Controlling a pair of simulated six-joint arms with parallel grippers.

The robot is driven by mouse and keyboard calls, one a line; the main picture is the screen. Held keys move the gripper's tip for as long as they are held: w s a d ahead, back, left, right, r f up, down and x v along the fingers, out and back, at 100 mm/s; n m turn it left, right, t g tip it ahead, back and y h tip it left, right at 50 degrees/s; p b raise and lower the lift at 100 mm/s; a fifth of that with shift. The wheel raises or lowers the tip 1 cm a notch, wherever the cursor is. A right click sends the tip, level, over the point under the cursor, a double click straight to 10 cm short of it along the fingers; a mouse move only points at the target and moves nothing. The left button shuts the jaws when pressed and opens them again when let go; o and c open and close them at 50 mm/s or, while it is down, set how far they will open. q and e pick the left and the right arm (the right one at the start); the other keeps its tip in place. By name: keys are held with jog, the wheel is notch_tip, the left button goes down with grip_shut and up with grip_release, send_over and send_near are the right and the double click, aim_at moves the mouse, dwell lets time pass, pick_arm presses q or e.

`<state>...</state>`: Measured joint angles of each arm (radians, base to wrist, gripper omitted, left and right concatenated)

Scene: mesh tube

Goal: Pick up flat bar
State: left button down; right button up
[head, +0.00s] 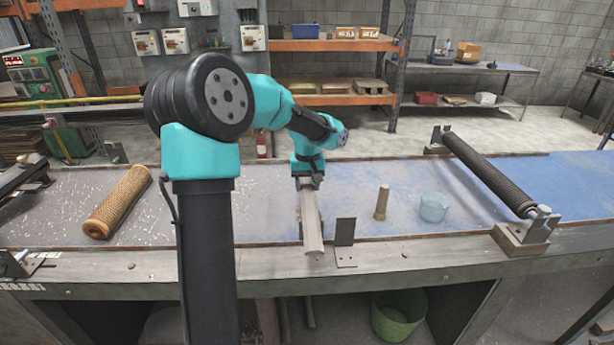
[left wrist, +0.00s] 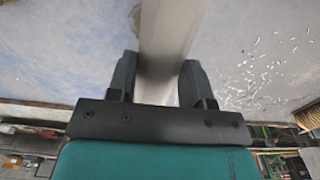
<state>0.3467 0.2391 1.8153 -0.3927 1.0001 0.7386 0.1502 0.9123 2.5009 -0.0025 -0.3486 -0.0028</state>
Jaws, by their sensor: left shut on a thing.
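The flat bar (head: 311,222) is a long grey metal strip at the middle of the bench in the head view, its near end towards the front edge. My left gripper (head: 308,181) is at the bar's far part, and its jaws are shut on it. In the left wrist view the bar (left wrist: 166,40) runs between the two fingers (left wrist: 156,82), away from the palm. Whether the bar touches the bench is hard to tell. My right gripper is not in view.
A tan mesh tube (head: 118,202) lies at the left. An upright bracket (head: 345,232) stands just right of the bar. A small tan cylinder (head: 381,203), a clear blue cup (head: 433,207) and a dark roller on mounts (head: 487,172) are further right.

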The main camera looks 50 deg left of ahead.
pick_arm(q)
jog(key=shift+s+d+r, duration=0.15)
jog(key=shift+s+d, duration=0.65)
jog(key=shift+d, duration=0.1)
jog(key=shift+a, duration=0.1)
